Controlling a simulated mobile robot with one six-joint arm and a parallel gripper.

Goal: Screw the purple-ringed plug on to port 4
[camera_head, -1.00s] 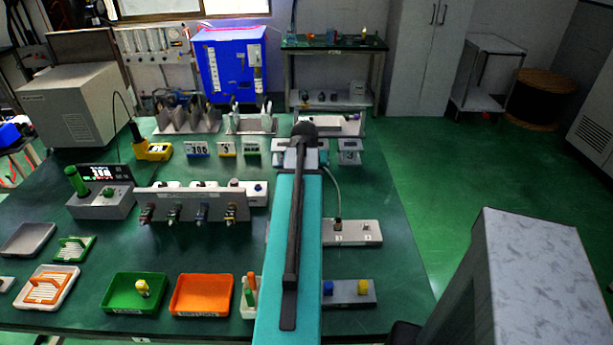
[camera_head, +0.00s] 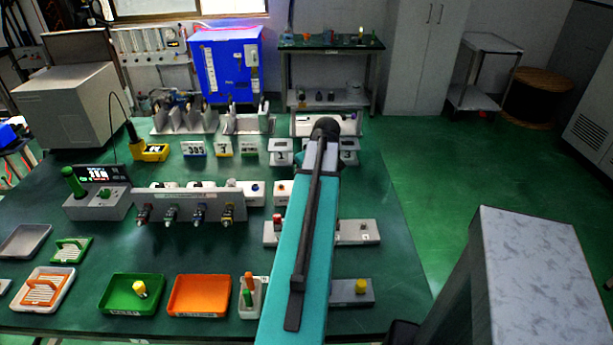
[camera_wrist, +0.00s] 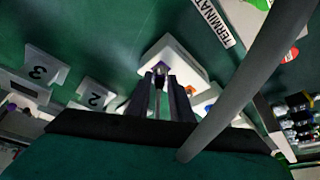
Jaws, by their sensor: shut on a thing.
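My gripper (camera_wrist: 163,82) shows in the wrist view, its two dark fingers close together around a thin grey-green piece. A small purple-tinted part (camera_wrist: 160,68) shows at the fingertips, in front of a white block (camera_wrist: 176,53). I cannot tell whether it touches the block. In the head view my teal arm hides the gripper and the held piece. Numbered stands 3 (camera_wrist: 38,72) and 2 (camera_wrist: 95,98) lie left of the fingers in the wrist view. I cannot make out a label for port 4.
A rack of several hanging connectors (camera_head: 186,207) stands left of my arm. A grey plate (camera_head: 357,231) and a block with a yellow cap (camera_head: 361,287) lie right of it. Green (camera_head: 120,295) and orange (camera_head: 202,298) trays sit in front.

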